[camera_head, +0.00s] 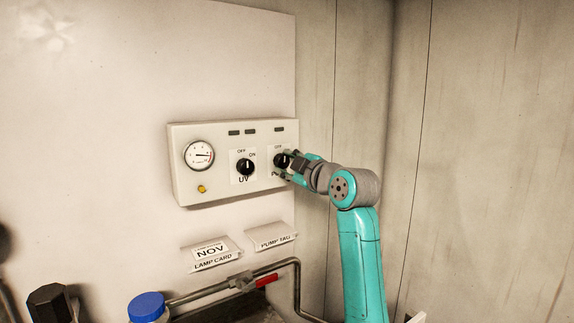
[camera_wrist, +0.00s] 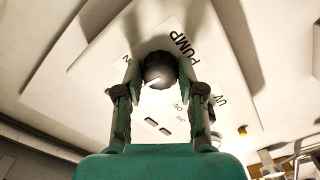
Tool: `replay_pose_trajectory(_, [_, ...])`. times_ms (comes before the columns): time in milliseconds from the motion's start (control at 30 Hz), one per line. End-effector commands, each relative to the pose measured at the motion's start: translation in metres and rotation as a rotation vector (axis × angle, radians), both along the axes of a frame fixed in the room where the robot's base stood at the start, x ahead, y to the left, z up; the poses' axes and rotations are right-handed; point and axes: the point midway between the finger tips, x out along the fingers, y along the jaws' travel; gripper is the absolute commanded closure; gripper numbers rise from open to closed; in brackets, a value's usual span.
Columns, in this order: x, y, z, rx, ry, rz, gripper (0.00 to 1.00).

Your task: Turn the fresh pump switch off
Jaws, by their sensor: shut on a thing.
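The pump switch is a round black knob (camera_wrist: 158,68) on a white plate marked PUMP, at the right of the wall panel (camera_head: 215,190). In the head view the knob (camera_head: 281,160) is partly covered by my gripper (camera_head: 288,166). In the wrist view my gripper (camera_wrist: 158,75) has one finger on each side of the knob and is shut on it. A white pointer mark shows on the knob's lower left in that view. Whether it stands at ON or OFF I cannot tell. The pump plate's OFF label shows above the knob in the head view.
The UV knob (camera_head: 245,167) sits just left of the pump switch, with a gauge (camera_head: 199,155) and a yellow lamp (camera_head: 202,189) beyond it. Below are a lamp card (camera_head: 211,254), a pump tag (camera_head: 270,236), a pipe with a red valve handle (camera_head: 266,281) and a blue cap (camera_head: 146,305).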

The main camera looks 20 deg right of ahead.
Motion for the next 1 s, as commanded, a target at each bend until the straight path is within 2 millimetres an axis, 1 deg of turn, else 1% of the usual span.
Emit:
replay_pose_trajectory(300, [-0.0001,0.0001,-0.0002,-0.091,-0.029,0.001,0.96])
replay_pose_trajectory(767, [-0.0001,0.0003,-0.0004,-0.104,-0.032,0.001,0.96])
replay_pose_trajectory(800, [-0.0001,0.0003,-0.0004,-0.104,-0.032,0.001,0.57])
replay_pose_trajectory(867, [-0.0001,0.0003,-0.0004,-0.103,-0.032,0.001,0.42])
replay_pose_trajectory(900, [-0.0001,0.0003,-0.0004,-0.103,-0.033,0.001,0.36])
replay_pose_trajectory(1000, [-0.0001,0.0002,-0.0002,-0.103,-0.033,0.001,0.36])
